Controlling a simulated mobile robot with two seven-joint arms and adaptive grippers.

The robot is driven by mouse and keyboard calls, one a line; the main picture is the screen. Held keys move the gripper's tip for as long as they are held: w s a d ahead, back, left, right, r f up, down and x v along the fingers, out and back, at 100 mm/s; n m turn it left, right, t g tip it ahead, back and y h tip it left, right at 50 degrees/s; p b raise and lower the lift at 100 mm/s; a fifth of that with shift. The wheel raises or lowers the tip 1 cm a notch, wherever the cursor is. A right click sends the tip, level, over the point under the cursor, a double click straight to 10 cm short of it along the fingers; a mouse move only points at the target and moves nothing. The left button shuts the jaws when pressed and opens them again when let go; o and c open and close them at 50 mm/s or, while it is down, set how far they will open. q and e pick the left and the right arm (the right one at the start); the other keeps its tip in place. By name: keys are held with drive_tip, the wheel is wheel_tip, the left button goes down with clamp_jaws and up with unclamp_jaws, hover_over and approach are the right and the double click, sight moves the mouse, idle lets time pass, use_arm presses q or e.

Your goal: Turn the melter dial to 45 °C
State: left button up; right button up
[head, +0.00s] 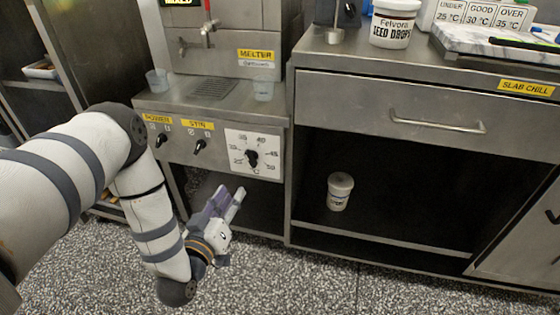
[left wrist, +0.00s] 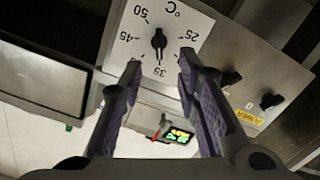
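The melter dial (head: 251,158) is a black knob on a white plate marked 25 to 50 °C, on the front panel under the melter (head: 238,45). The dial also shows upside down in the left wrist view (left wrist: 158,42); its narrow grip lies roughly in line with the 35 mark. My left gripper (head: 230,193) is below and in front of the dial plate, pointing up towards it. In the left wrist view its two fingers (left wrist: 158,60) are spread and empty, with the dial just beyond the gap between the tips. My right gripper is out of view.
Two switch knobs labelled POWER (head: 162,139) and STIR (head: 199,146) sit left of the dial. A clear cup (head: 263,90) stands on the ledge above. The slab chill counter (head: 400,85) with a drawer handle (head: 437,123) is on the right. The floor in front is clear.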

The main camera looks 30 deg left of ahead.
sight(248, 158)
use_arm(q)
drive_tip(key=shift+t+y, duration=0.3)
drive_tip(key=shift+y, duration=0.1)
drive_tip(key=x, duration=0.4)
drive_tip(key=b+x, duration=0.1)
drive_tip(key=x, duration=0.3)
drive_tip(key=r+x, duration=0.1)
drive_tip(key=x, duration=0.4)
drive_tip(key=shift+s+a+r+b, duration=0.1)
drive_tip(key=shift+a+b, duration=0.05)
drive_tip(key=shift+b, duration=0.25)
clamp_jaws()
